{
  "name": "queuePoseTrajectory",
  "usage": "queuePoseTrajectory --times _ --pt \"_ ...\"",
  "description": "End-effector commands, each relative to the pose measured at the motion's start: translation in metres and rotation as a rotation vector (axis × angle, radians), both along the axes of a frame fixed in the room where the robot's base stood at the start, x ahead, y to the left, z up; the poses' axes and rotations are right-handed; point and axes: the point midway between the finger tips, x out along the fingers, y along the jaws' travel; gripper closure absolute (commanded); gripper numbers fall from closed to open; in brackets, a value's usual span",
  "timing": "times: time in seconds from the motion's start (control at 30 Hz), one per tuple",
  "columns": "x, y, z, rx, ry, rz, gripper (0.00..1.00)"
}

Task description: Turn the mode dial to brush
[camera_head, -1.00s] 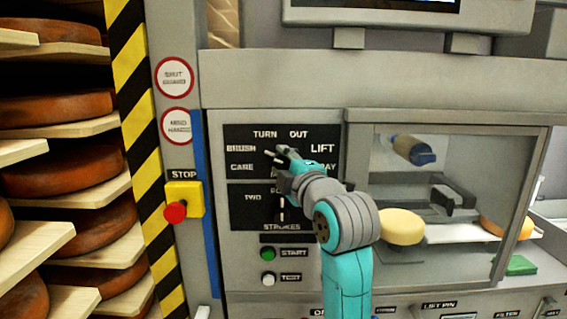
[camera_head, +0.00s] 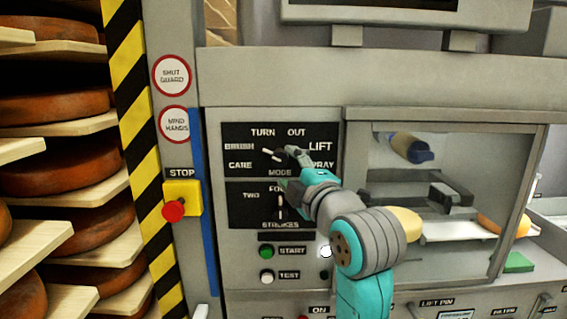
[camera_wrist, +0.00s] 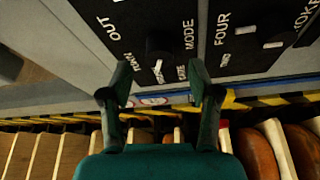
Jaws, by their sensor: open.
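The mode dial (camera_head: 272,153) sits on the upper black panel, ringed by the labels turn, out, lift, spray, mode, care and brush (camera_head: 239,146). Its white pointer mark slants up to the left, towards the brush label. The dial also shows in the wrist view (camera_wrist: 158,50), dark, with a white mark at its lower side. My gripper (camera_head: 294,156) is open and empty, just right of the dial in the head view. In the wrist view the two fingers (camera_wrist: 158,88) stand apart with nothing between them, and the dial shows beyond the gap.
The strokes dial (camera_head: 280,205) is on the panel below, partly close to my wrist. The green start button (camera_head: 266,251) and white test button (camera_head: 267,277) are lower. A red stop button (camera_head: 174,210) and cheese shelves (camera_head: 75,190) are left. A windowed guard (camera_head: 520,200) is right.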

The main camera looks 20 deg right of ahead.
Motion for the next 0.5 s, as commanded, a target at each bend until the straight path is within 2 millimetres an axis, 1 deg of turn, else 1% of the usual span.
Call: queuePoseTrajectory --times 0.03,0.1,0.23,0.4,0.5 --pt "-0.011 -0.001 -0.001 0.000 -0.002 0.000 0.38" --pt "-0.025 -0.002 -0.002 -0.001 -0.002 0.000 0.38" --pt "-0.047 -0.004 -0.004 -0.001 -0.002 -0.001 0.38" --pt "-0.065 -0.005 -0.005 -0.001 0.000 -0.001 0.38" --pt "-0.070 -0.005 -0.005 -0.001 0.000 -0.001 0.38"
